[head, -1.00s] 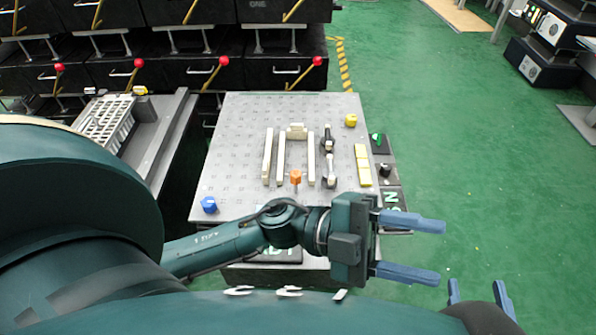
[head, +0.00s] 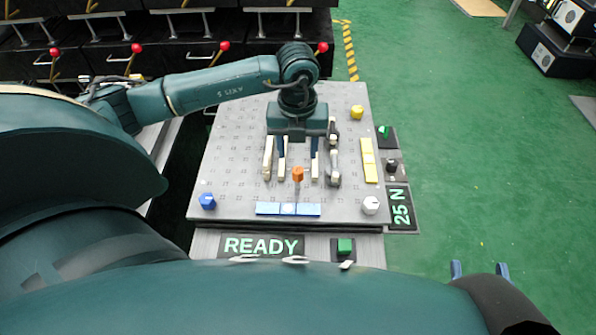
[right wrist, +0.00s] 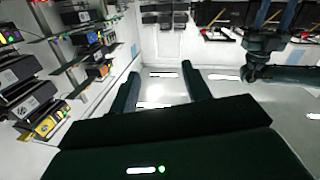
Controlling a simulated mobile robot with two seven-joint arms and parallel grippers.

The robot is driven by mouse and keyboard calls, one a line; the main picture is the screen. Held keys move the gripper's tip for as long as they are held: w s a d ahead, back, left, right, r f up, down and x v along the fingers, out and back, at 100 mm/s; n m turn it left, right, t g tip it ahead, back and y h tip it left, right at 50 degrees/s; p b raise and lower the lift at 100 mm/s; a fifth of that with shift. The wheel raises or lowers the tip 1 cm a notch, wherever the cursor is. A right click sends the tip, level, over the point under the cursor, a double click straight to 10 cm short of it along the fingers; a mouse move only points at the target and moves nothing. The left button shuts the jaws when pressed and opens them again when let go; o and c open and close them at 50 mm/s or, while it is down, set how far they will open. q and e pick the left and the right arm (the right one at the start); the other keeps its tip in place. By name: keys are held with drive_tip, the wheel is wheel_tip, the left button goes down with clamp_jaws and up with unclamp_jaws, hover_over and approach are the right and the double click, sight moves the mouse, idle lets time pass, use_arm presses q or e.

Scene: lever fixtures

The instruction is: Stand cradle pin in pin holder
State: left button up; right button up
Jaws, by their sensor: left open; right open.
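The grey plate (head: 235,150) carries upright-looking cream bars (head: 267,158) and, in front of them, a small orange-topped piece (head: 297,174). A dark and light lever-like piece (head: 333,168) lies to their right. I cannot tell for sure which piece is the cradle pin or the pin holder. My left gripper (head: 299,148) is open above the cream bars, its fingers pointing toward the plate's front; its palm hides the bars' far part. My right gripper (head: 479,270) is open and empty at the lower right, also seen in the right wrist view (right wrist: 162,82).
The plate also has a yellow knob (head: 357,112), a yellow strip (head: 369,160), a blue knob (head: 207,201), a blue strip (head: 270,209) and a white knob (head: 371,205). READY (head: 261,246) and 25 N signs stand near the front. Green floor is free on the right.

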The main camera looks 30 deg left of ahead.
use_arm(q)
wheel_tip(320, 180, down, 3)
drive_tip(key=shift+f, duration=0.1)
wheel_tip(320, 180, down, 5)
drive_tip(key=b, duration=0.2)
drive_tip(key=shift+f+b, duration=0.1)
drive_tip(key=shift+b, duration=0.2)
clamp_jaws()
use_arm(e)
drive_tip(key=shift+s+a+n+t+y, duration=0.2)
drive_tip(key=shift+a+n+t+y, duration=0.35)
drive_tip(key=shift+y, duration=0.25)
use_arm(q)
drive_tip(key=shift+w, duration=0.1)
